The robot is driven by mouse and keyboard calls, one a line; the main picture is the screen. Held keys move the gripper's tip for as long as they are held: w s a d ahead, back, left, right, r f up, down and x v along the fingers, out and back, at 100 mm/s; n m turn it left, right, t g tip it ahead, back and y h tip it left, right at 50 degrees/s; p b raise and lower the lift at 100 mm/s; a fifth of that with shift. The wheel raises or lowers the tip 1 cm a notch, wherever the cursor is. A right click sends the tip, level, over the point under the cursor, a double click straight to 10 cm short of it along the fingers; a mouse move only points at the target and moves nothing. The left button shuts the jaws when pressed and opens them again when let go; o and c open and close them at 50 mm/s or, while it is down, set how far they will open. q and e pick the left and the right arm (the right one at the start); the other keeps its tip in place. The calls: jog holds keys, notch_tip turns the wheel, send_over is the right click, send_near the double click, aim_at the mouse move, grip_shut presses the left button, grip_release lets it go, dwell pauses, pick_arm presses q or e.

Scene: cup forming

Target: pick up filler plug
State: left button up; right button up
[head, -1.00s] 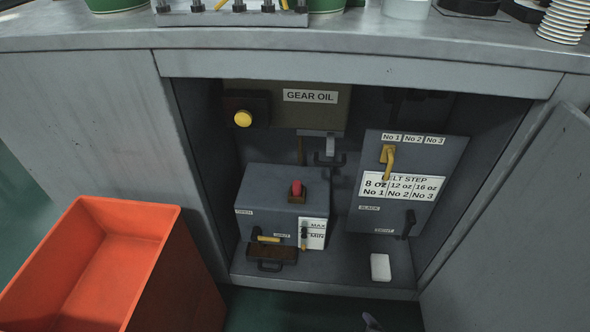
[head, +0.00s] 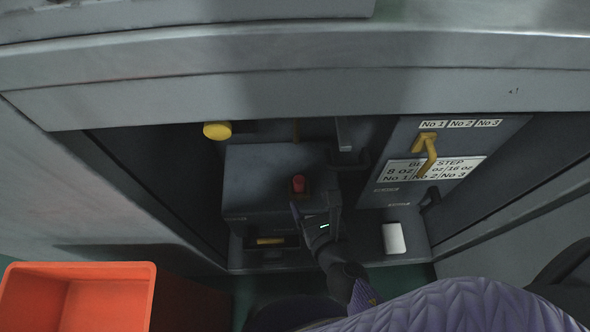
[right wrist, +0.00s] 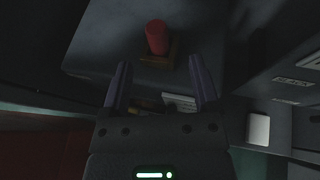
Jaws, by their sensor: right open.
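The filler plug appears to be the red cylinder (head: 298,184) in a brown square seat on top of the dark grey box (head: 262,163) inside the cabinet. It also shows in the right wrist view (right wrist: 157,38), upright, just beyond my fingertips. My right gripper (head: 314,206) is at the front right of the plug, its fingers pointing toward it. In the right wrist view its two fingers (right wrist: 160,75) are spread apart with nothing between them, and the plug lies ahead of the gap. My left gripper is not in view.
An orange bin (head: 128,296) stands at the lower left. A yellow knob (head: 217,131) and a yellow lever (head: 427,152) on a labelled panel flank the box. A white block (head: 394,238) lies on the cabinet floor. The counter edge (head: 300,55) overhangs the opening.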

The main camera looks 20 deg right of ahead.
aim_at(301, 186)
jog(key=b+x, duration=0.1)
jog(key=x, duration=0.6)
jog(key=shift+w+a, duration=0.1)
jog(key=shift+a, duration=0.05)
grip_shut()
